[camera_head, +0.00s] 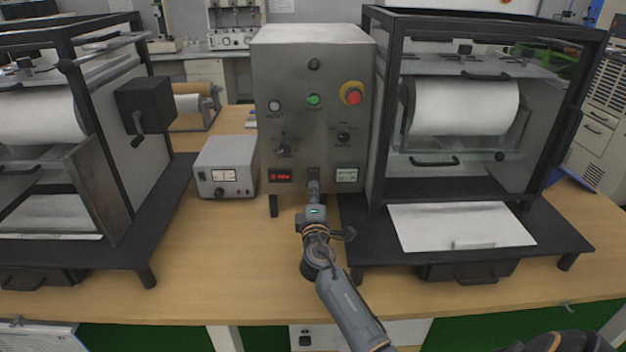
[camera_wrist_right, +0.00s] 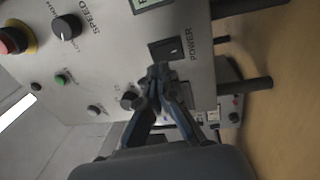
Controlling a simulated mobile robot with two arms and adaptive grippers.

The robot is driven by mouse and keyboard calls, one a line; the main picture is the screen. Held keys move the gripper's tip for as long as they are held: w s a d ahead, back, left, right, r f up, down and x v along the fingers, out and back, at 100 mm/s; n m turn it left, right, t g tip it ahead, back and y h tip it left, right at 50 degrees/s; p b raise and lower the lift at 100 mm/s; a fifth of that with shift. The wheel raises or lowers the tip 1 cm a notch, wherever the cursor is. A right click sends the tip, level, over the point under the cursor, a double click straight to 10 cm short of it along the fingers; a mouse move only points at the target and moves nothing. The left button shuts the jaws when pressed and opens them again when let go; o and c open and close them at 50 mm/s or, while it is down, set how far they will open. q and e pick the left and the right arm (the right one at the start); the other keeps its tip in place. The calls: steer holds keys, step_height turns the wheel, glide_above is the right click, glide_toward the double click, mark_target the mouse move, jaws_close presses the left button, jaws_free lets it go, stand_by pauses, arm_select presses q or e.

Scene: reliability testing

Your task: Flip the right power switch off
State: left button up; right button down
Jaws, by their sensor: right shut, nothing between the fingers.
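The grey control box (camera_head: 310,110) stands upright on the table between two machines. Its black power switch (camera_head: 313,172) is low on the front panel, between a red-lit display (camera_head: 280,176) and a pale display (camera_head: 346,175). In the right wrist view the power switch (camera_wrist_right: 172,49) sits beside the POWER label. My right gripper (camera_head: 313,187) is shut and empty, with its fingertips (camera_wrist_right: 157,73) right at the edge of the switch. I cannot tell whether they touch it. The fingers hide part of the switch, and its position is unclear. My left gripper is not in view.
A red emergency button (camera_head: 353,93), a green button (camera_head: 313,99) and knobs are higher on the panel. A small white meter box (camera_head: 226,166) stands left. Black-framed roller machines (camera_head: 480,195) flank the control box. The wooden table (camera_head: 215,260) is clear in front.

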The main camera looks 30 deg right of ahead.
mark_target(313, 174)
steer(key=x, duration=0.3)
steer(key=shift+w+r, duration=0.1)
steer(key=shift+w, duration=0.05)
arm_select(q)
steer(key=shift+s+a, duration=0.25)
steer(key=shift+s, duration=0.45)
arm_select(e)
steer(key=shift+w+d, duration=0.2)
steer(key=shift+w, duration=0.05)
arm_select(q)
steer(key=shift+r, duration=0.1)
arm_select(e)
steer(key=shift+w+d+r+p, duration=0.15)
steer(key=shift+r+p, duration=0.25)
steer(key=shift+p, duration=0.6)
steer(key=shift+f, duration=0.2)
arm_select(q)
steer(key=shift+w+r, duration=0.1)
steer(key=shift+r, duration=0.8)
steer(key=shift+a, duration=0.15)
arm_select(e)
steer(key=shift+f+y, duration=0.1)
steer(key=shift+y, duration=0.2)
